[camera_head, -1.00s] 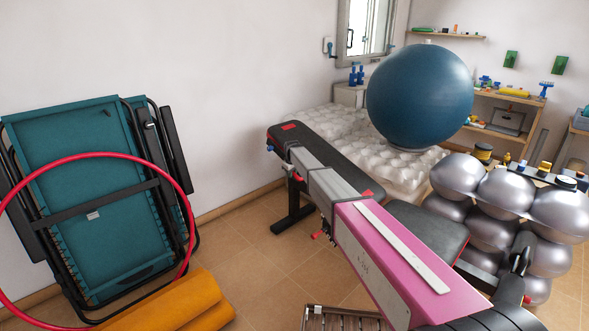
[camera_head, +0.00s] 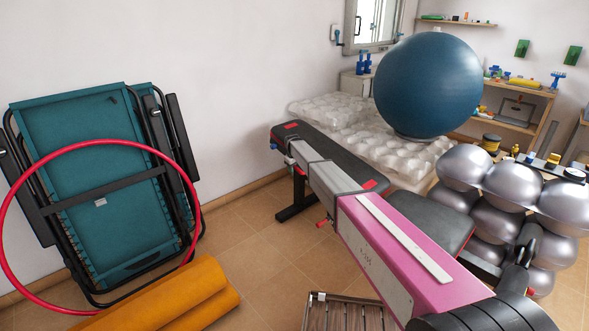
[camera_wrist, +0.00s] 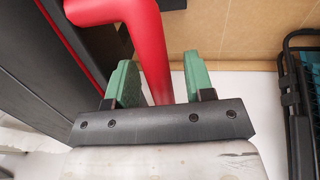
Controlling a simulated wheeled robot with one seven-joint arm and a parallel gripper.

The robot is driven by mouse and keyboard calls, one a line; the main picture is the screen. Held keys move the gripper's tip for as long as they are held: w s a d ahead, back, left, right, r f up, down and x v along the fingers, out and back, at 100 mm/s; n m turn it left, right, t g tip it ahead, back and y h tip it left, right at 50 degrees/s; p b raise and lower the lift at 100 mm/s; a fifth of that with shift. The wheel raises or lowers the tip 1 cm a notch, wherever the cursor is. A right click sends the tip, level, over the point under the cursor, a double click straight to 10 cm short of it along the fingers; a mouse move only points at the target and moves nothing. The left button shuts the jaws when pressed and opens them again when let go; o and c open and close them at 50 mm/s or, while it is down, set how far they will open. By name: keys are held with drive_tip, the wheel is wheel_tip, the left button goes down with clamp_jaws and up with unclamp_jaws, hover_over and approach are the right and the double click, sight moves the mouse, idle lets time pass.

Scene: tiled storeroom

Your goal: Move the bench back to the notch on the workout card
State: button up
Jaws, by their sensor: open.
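The bench (camera_head: 330,152) has black pads with red patches and stands on dark legs at the middle of the head view. My arm lies across it and hides part of it. A red knob (camera_head: 322,224) shows low on the bench's side. In the wrist view my gripper (camera_wrist: 160,78) is open, with its green fingers on either side of a bent red bar (camera_wrist: 152,45). I cannot tell whether they touch it. A dark pad edge with a red line is at left there. My gripper is not clearly visible in the head view. I cannot make out a workout card or notch.
A blue ball (camera_head: 428,85) rests on a pale lumpy mat (camera_head: 340,110) behind the bench. Silvery balls (camera_head: 510,185) are at right. A folded green lounger (camera_head: 95,190), red hoop (camera_head: 62,148) and orange roll (camera_head: 170,300) are at left. Tiled floor between is clear.

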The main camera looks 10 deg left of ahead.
drive_tip(key=v, duration=1)
drive_tip(key=shift+r, duration=0.4)
drive_tip(key=shift+s, duration=0.1)
drive_tip(key=s+d+f+m+g, duration=0.1)
drive_tip(key=s+d+f+m, duration=0.25)
drive_tip(key=s+d, duration=1.4)
drive_tip(key=s+d+f+m+g, duration=0.1)
drive_tip(key=s+d+f+m, duration=0.25)
drive_tip(key=s+d, duration=1.4)
drive_tip(key=s+d+m, duration=0.1)
drive_tip(key=s+d, duration=0.2)
drive_tip(key=s, duration=0.5)
drive_tip(key=s+d+m, duration=0.2)
drive_tip(key=s+d, duration=0.1)
drive_tip(key=s, duration=0.5)
drive_tip(key=shift+d+r+g, duration=0.4)
drive_tip(key=shift+r, duration=0.1)
